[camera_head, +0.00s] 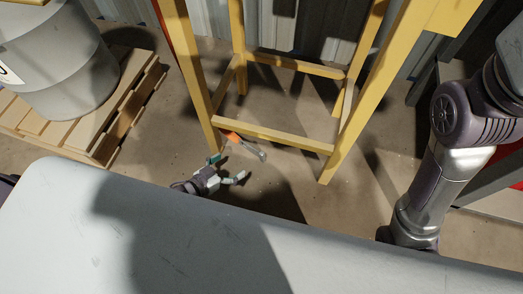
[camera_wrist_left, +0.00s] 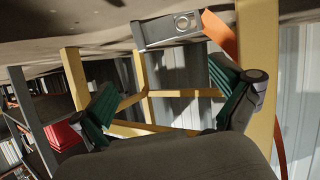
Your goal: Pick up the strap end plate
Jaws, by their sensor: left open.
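The strap end plate (camera_head: 252,149) is a small grey metal piece on the end of an orange strap (camera_head: 233,137), near the foot of the yellow frame. In the left wrist view the plate (camera_wrist_left: 165,32) shows at the top, with a round hole or stud, and the orange strap (camera_wrist_left: 221,34) runs off its right end. My left gripper (camera_head: 229,167) is open and empty, just short of the plate, apart from it as far as I can tell. Its green-padded fingers (camera_wrist_left: 165,82) are spread wide in the wrist view. My right gripper is not in view.
A yellow frame (camera_head: 288,138) stands right behind the strap, its legs and low rails close to my left gripper. A grey drum (camera_head: 60,65) on a wooden pallet (camera_head: 130,115) is at the left. Bare floor (camera_head: 300,195) lies to the right of the gripper.

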